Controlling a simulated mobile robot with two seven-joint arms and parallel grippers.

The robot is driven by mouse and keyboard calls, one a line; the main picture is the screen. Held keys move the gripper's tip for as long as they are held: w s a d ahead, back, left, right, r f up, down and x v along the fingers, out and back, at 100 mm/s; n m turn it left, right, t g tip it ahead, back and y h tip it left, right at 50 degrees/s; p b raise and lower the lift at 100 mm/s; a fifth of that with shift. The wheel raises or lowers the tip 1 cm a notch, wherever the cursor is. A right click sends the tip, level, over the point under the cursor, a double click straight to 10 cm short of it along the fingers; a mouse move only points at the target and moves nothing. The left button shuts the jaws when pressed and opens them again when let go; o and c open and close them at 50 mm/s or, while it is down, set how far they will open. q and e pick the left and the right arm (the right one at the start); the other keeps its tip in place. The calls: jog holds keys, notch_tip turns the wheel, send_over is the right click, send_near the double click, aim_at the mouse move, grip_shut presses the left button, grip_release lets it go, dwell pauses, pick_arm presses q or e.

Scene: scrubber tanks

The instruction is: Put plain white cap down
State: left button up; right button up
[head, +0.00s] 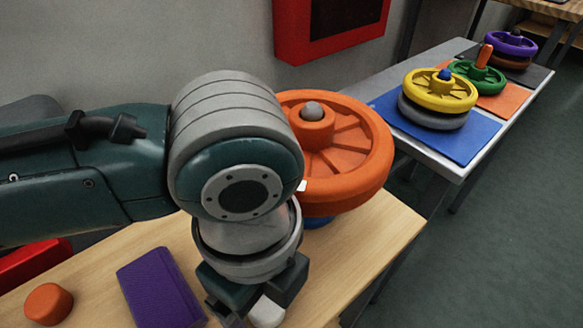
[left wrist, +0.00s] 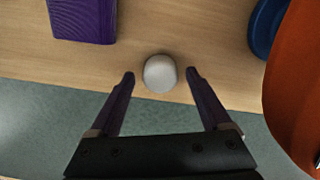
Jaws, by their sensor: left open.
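The plain white cap (left wrist: 160,73) sits on the wooden table near its edge in the left wrist view. It also shows in the head view (head: 267,313), partly hidden by my left gripper. My left gripper (left wrist: 160,76) is open, with one fingertip on each side of the cap. A gap shows between each fingertip and the cap. In the head view my arm hides most of the gripper. My right gripper is in neither view.
A large orange wheel (head: 355,150) stands on a blue base (head: 314,221) to the right. A purple block (head: 160,288) and an orange cap (head: 48,303) lie to the left. A farther white table (head: 455,170) holds several coloured wheels on mats.

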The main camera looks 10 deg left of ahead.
aim_at(266, 302)
pick_arm(q)
jog(key=s+d+r+n+h+p, duration=0.2)
jog(key=d+r+n+p, duration=0.1)
jog(key=r, duration=0.8)
jog(key=s+a+n+t+y, duration=0.1)
jog(key=s+a+n, duration=0.2)
jog(key=a+n, duration=0.4)
jog(key=s+a+f+n+t, duration=0.1)
jog(key=s+a+n+t, duration=0.1)
jog(key=a+n, duration=0.5)
jog(key=s+n, duration=0.1)
jog(key=n, duration=0.2)
jog(key=shift+a+n+t+y, duration=0.3)
jog(key=shift+a+y, duration=0.1)
jog(key=shift+s, duration=0.15)
